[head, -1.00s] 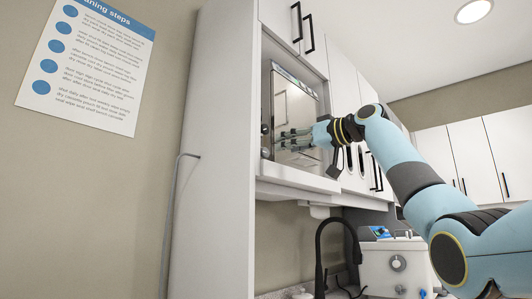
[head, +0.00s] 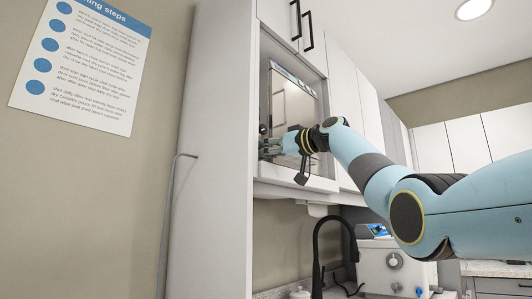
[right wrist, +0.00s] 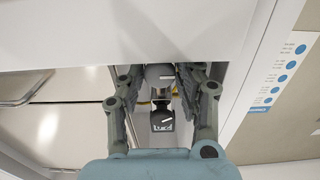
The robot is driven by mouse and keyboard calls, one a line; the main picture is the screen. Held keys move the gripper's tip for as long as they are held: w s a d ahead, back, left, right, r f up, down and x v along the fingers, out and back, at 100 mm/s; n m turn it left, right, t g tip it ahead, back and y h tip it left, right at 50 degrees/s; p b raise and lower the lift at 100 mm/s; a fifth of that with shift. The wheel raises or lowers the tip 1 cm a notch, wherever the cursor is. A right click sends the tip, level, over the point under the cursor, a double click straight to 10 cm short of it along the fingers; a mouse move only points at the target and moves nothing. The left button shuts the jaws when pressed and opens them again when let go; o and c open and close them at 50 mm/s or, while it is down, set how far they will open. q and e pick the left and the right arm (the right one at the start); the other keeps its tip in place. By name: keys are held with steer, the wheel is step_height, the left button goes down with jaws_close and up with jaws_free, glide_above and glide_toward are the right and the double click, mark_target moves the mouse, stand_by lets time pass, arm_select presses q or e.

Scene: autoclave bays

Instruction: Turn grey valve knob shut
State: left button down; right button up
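The grey valve knob (right wrist: 160,76), with a pale mark on it, lies between the fingertips of my right gripper (right wrist: 160,80) in the right wrist view. The fingers stand open on either side of it; I cannot tell whether they touch it. A black knob (right wrist: 162,120) with a white label and pale mark sits beside it. In the head view my right gripper (head: 270,147) is at the left edge of the steel-fronted autoclave (head: 292,103) and hides the grey knob. The dark knob (head: 262,129) shows just above the fingers. My left gripper is out of view.
The autoclave sits in a white cabinet bay, with a tall side panel (head: 218,150) close on the left and a shelf lip (head: 300,180) below. A black faucet (head: 320,255) and a white unit with a dial (head: 394,262) stand lower right. A poster (head: 80,65) hangs left.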

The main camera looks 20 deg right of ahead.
jaws_close()
steer(key=shift+r+m+p, duration=0.15)
steer(key=shift+m+p, duration=1.15)
steer(key=shift+p, duration=0.15)
steer(key=m+p, duration=0.2)
steer(key=shift+d+m, duration=0.1)
steer(key=shift+m, duration=0.3)
steer(key=shift+m+p, duration=0.75)
steer(key=shift+m, duration=0.05)
steer(key=shift+o, duration=2.4)
jaws_free()
steer(key=shift+f, duration=0.2)
steer(key=v, duration=1.2)
